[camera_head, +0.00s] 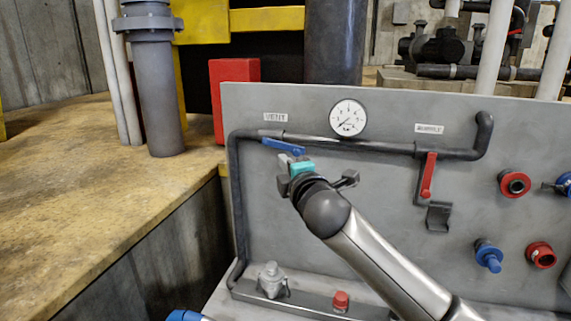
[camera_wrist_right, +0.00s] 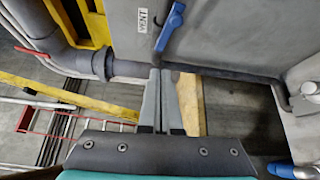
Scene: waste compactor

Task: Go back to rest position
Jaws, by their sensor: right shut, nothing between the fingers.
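My right gripper (camera_head: 288,162) is in front of the grey panel (camera_head: 380,190), just below the blue vent handle (camera_head: 283,146). In the right wrist view the two fingers (camera_wrist_right: 160,74) lie together with nothing between them. The blue handle (camera_wrist_right: 173,25) shows ahead of the fingertips there, with a gap in the picture; I cannot tell the exact depth between them. My right arm reaches up from the lower right and hides part of the panel. My left gripper is in neither view.
The panel carries a gauge (camera_head: 348,117), a red lever (camera_head: 428,176), a dark pipe (camera_head: 370,146) and red and blue couplings (camera_head: 514,183) at right. A ledge with a metal fitting (camera_head: 271,279) and red cap (camera_head: 340,300) runs below. A concrete ledge (camera_head: 90,190) lies left.

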